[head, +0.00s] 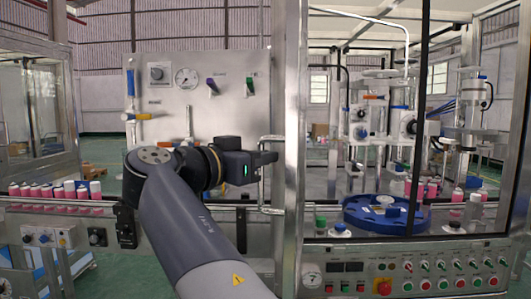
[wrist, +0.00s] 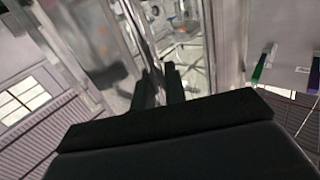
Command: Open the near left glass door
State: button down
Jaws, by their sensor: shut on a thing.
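The metal door handle (head: 264,208) is an upright bar with bent ends beside a tall metal frame post (head: 291,90) in the head view. My gripper (head: 270,158) reaches it from the left and is shut on the handle's upper part. In the wrist view, the two dark fingers of my gripper (wrist: 156,85) point toward bright metal framing; the part of the handle between them is hard to make out. The near left glass door is see-through, and I cannot make out its exact edges or whether it stands ajar.
A blue round star-wheel table (head: 385,228) stands inside the machine at right. A conveyor with several pink cans (head: 68,191) runs at left. A button panel (head: 440,275) with a red stop button lies below. A panel with a gauge (head: 186,78) stands behind my arm.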

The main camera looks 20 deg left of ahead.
jog(key=shift+f, duration=0.15)
jog(key=c, duration=1.5)
grip_release()
jog(key=shift+c, duration=0.2)
jog(key=shift+a, duration=0.1)
jog(key=shift+s, duration=0.1)
jog(key=v, duration=1)
jog(key=shift+s+a, duration=0.15)
jog(key=shift+s, duration=0.15)
jog(key=x, duration=1.1)
jog(key=shift+d+b, duration=0.3)
jog(key=shift+b, duration=0.05)
